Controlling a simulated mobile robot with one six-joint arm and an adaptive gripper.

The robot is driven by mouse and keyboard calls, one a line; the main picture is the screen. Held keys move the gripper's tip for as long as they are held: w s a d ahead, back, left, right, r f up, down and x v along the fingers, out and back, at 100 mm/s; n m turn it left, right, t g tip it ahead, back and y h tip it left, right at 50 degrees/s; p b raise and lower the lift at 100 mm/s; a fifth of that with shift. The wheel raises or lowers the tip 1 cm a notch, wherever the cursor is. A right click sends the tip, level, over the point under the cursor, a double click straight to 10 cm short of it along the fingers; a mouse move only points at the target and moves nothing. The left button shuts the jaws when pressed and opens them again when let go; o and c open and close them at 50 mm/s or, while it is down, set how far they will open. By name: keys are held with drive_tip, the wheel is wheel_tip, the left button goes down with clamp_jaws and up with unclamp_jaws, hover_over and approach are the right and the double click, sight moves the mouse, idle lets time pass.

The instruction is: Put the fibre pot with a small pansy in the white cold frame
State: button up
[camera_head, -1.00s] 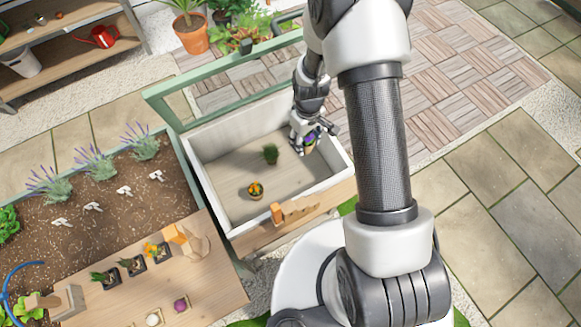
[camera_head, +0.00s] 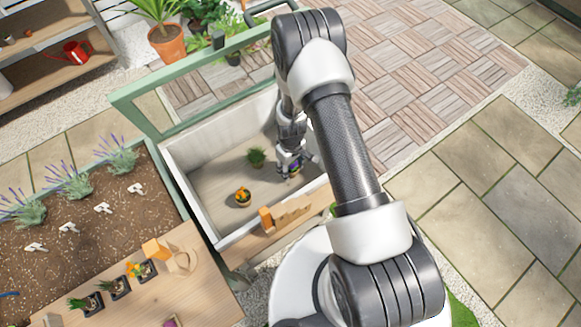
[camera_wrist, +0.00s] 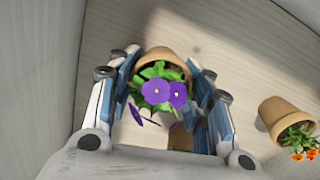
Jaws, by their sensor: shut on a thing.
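The fibre pot with a small pansy (camera_wrist: 160,54) is a tan pot with green leaves and purple flowers. My gripper (camera_wrist: 165,95) is shut on it, one finger on each side, in the wrist view. In the head view my gripper (camera_head: 290,168) is inside the white cold frame (camera_head: 186,207), toward its right side. The pansy (camera_head: 295,169) shows there as a small purple spot, mostly hidden by the gripper. I cannot tell whether the pot touches the cold frame's floor.
In the cold frame stand a pot with orange flowers (camera_head: 243,197) and a small green plant (camera_head: 256,157). The orange-flowered pot (camera_wrist: 283,115) is right of my gripper in the wrist view. A wooden bench (camera_head: 190,292) with small potted plants stands front left. The green lid frame (camera_head: 195,77) is raised behind.

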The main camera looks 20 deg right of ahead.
drive_tip(key=shift+r, duration=0.1)
drive_tip(key=shift+f, duration=0.25)
drive_tip(key=o, duration=1.2)
drive_tip(key=shift+r, duration=0.1)
